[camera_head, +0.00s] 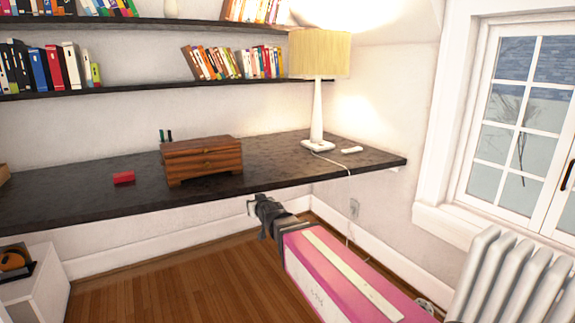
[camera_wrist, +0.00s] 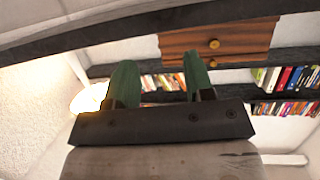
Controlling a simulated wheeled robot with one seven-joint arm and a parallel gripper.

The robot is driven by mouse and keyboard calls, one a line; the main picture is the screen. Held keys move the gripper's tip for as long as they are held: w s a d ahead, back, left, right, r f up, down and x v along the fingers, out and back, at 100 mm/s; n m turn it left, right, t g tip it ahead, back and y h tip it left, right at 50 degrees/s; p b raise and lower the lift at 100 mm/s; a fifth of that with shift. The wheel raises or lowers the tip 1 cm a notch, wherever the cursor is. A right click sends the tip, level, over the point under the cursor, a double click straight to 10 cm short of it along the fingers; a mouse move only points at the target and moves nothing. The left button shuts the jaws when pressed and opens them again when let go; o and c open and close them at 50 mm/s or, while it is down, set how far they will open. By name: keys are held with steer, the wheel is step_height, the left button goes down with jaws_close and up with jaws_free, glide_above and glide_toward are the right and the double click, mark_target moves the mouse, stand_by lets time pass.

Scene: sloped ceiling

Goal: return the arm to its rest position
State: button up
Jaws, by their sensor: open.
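My gripper (camera_head: 262,204) is at the end of my pink arm in the head view, just below and in front of the black desk's front edge. In the wrist view, my gripper's two green fingers (camera_wrist: 160,78) stand apart with nothing between them. My arm reaches forward from the lower right, and part of it lies outside the head view.
A radiator (camera_head: 515,280) and window (camera_head: 520,125) are at right. A white cabinet (camera_head: 45,290) is at left. Wooden floor (camera_head: 175,290) is clear.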

steer(key=s+d+f+m+g+h, duration=0.25)
steer(key=s+d+f+g, duration=0.2)
steer(key=d+f, duration=0.6)
steer(key=s+d+f+m+g+h, duration=0.1)
steer(key=s+d+f+g+h, duration=0.3)
steer(key=d+f, duration=0.65)
steer(key=s+d+f+m+g, duration=0.1)
steer(key=s+d+f+g, duration=0.1)
steer(key=s+d+g, duration=0.3)
steer(key=s+d, duration=0.2)
steer(key=d, duration=0.2)
steer(key=shift+s+d, duration=0.3)
steer(key=shift+d, duration=0.05)
steer(key=shift+y, duration=0.25)
